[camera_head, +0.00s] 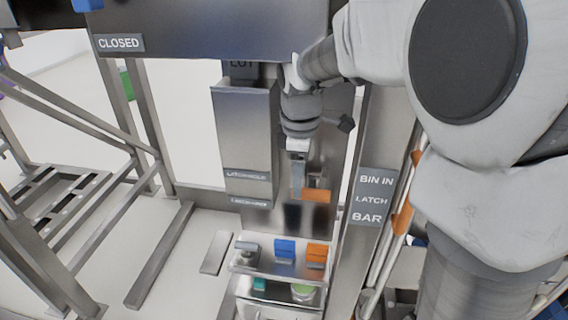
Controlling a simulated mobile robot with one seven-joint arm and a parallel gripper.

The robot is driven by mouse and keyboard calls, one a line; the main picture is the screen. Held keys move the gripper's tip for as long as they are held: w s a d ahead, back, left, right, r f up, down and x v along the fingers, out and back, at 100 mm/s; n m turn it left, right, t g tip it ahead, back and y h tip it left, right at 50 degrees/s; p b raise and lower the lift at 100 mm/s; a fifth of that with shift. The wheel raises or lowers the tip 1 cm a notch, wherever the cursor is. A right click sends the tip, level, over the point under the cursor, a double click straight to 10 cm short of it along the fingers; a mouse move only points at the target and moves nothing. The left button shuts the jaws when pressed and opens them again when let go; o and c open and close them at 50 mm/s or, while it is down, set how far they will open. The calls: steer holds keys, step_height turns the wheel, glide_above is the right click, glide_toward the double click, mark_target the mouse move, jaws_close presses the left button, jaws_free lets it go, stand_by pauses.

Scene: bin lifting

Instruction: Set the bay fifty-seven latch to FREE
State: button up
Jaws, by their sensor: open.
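My gripper (298,186) hangs down at the middle of the view, in front of a grey metal panel. Its jaws are open. An orange block (316,196) shows right beside the fingertips; I cannot tell whether they touch it. A ledge (240,264) below carries a grey piece (247,248), a blue block (285,250) and an orange-topped block (317,253). A sign reading BIN IN LATCH BAR (372,200) is to the right. No bay number or FREE mark is readable, so I cannot tell which part is the bay fifty-seven latch.
A plate marked CLOSED (119,43) is at upper left. A tall metal box (243,135) with small blurred labels stands just left of my gripper. A metal frame (75,160) fills the left side. The pale floor (185,270) between them is mostly open. My arm covers the right.

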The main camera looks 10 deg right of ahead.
mark_target(312, 186)
steer(key=shift+w+d+f, duration=0.1)
steer(key=shift+w+f, duration=0.05)
steer(key=shift+f, duration=1.25)
steer(key=shift+w+f, duration=0.15)
steer(key=shift+f, duration=1.2)
jaws_close()
